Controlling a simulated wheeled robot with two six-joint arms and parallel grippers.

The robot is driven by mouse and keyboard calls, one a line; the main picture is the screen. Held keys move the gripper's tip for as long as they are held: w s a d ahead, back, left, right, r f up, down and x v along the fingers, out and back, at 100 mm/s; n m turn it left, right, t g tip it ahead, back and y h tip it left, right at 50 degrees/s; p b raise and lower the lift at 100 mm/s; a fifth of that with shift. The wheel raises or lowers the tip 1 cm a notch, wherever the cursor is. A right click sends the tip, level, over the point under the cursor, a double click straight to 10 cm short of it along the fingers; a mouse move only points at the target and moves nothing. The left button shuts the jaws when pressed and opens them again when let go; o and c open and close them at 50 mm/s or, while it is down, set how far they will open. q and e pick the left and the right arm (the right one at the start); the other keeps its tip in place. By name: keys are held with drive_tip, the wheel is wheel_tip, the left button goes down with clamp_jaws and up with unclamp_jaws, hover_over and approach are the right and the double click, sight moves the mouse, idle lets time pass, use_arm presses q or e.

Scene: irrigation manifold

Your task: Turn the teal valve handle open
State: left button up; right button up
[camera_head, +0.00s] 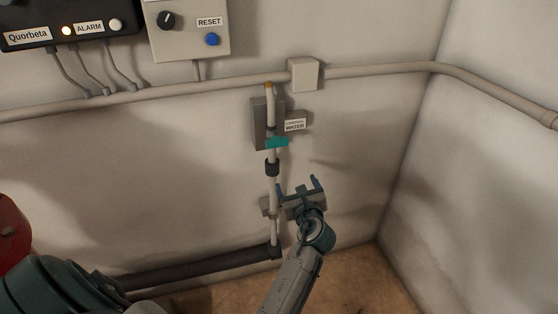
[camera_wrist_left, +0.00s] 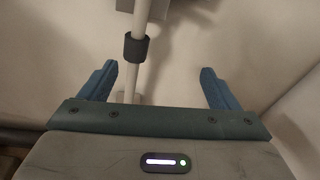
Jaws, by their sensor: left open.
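The teal valve handle (camera_head: 277,142) is on the upright pipe on the back wall, next to a "WATER" label (camera_head: 295,125). My left gripper (camera_head: 299,186) is below it and slightly to the right, with its two blue fingers spread and empty. In the left wrist view, the open fingers (camera_wrist_left: 158,84) point toward the wall, with the pale upright pipe (camera_wrist_left: 140,20) and its black collar (camera_wrist_left: 137,47) showing between them. The teal handle does not show in the left wrist view. My right gripper is not in view.
A grey control box with a RESET button (camera_head: 211,39) and a black ALARM panel (camera_head: 70,32) hang at the upper left. A horizontal conduit (camera_head: 200,92) crosses the wall above. A dark pipe (camera_head: 190,268) runs low. The right wall is close; the floor corner is clear.

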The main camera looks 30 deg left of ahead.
use_arm(q)
drive_tip(key=y, duration=0.2)
approach(278, 144)
drive_tip(key=p+x, duration=0.1)
drive_tip(key=x, duration=0.8)
drive_tip(key=shift+w+a, duration=0.2)
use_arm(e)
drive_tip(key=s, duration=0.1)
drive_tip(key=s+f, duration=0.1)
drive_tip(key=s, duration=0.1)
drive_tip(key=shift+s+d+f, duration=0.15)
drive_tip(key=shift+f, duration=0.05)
use_arm(q)
drive_tip(key=c, duration=1)
